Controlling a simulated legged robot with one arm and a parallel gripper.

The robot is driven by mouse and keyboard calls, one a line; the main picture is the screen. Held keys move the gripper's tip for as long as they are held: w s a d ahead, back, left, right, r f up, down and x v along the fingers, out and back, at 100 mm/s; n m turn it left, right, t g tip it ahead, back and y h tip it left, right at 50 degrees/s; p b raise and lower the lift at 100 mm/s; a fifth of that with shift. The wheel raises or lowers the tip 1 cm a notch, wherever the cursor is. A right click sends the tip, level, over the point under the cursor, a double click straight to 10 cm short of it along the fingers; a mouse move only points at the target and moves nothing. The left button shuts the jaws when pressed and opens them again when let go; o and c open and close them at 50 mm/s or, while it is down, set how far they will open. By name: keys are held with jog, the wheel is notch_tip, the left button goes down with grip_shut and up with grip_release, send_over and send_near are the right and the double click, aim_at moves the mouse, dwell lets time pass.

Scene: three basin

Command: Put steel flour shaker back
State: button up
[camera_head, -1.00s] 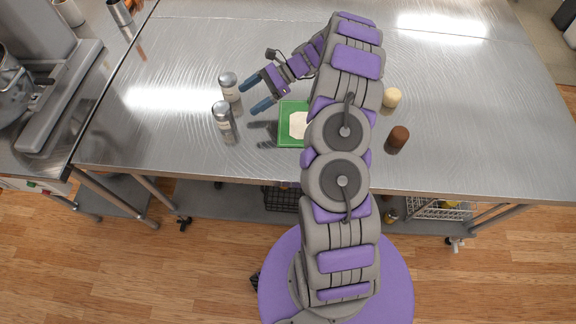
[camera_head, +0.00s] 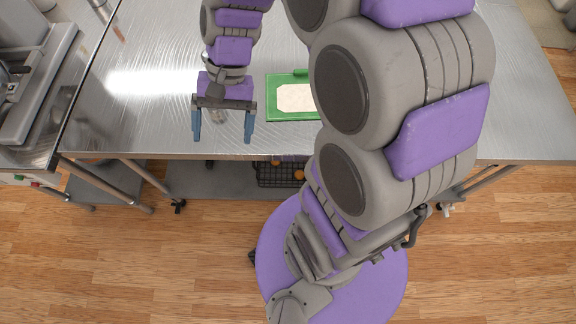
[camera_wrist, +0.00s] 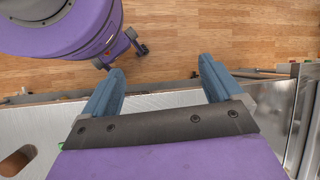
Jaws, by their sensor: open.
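My gripper (camera_head: 222,138) is open and points toward the front edge of the steel table, left of the green board. The other shaker seen earlier on the left is hidden now. In the wrist view my open fingers (camera_wrist: 161,70) have nothing visible between them, and no shaker shows there.
A green board (camera_head: 290,118) with a white sheet (camera_head: 295,98) lies on the steel table (camera_head: 140,125). My arm covers the table's right middle. A black wire basket (camera_head: 278,176) sits on the shelf below. A machine stands on the left counter (camera_head: 25,150).

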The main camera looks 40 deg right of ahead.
jog(key=s+d+n+h, duration=0.2)
jog(key=s, duration=0.5)
jog(key=s+d+n+t+h, duration=0.1)
jog(key=s+d+n+h, duration=0.2)
jog(key=s, duration=0.5)
jog(key=shift+t, duration=0.3)
